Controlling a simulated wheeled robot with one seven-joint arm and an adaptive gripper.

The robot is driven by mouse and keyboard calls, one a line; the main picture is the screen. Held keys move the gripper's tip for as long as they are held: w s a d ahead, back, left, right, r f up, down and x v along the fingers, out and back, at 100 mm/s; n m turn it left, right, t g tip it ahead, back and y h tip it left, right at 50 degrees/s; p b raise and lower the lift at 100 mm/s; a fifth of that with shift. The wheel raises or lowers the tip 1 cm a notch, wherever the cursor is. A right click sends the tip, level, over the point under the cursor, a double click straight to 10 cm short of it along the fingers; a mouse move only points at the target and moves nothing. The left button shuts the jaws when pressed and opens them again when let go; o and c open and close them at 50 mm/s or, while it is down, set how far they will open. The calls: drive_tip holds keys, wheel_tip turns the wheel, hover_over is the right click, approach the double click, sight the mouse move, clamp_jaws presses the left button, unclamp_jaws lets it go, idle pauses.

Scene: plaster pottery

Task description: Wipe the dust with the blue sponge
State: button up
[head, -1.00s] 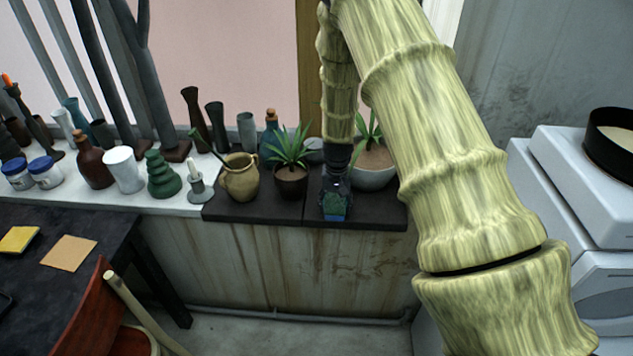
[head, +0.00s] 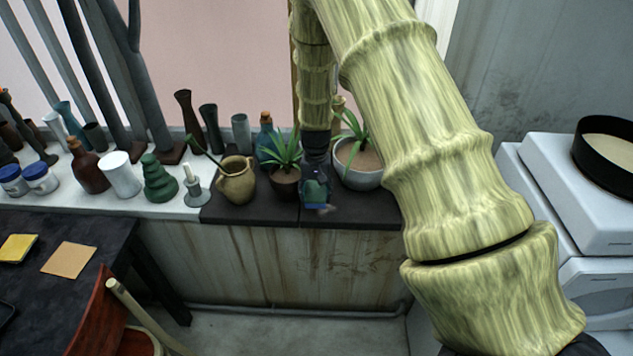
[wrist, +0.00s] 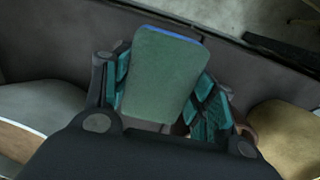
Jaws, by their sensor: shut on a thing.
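The sponge (wrist: 160,80) is between the fingers of my gripper (wrist: 163,100) in the wrist view. Its broad face looks green, with a blue strip along its far edge. My gripper is shut on it. In the head view my gripper (head: 316,188) points down at the dark slab (head: 365,215) on the counter, between two potted plants. Whether the sponge touches the slab is hard to tell. A small pale patch, perhaps dust, (head: 326,209) shows at the slab beside the gripper's lower end.
A spiky plant in a dark pot (head: 285,183) stands close left of my gripper, and a plant in a grey bowl (head: 358,170) close right. A tan jug (head: 237,182) and a candle holder (head: 196,188) stand further left. The slab's front edge is near.

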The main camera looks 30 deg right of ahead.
drive_tip(key=shift+s+d+r+p, duration=0.1)
drive_tip(key=shift+r+p, duration=0.55)
drive_tip(key=shift+r, duration=0.75)
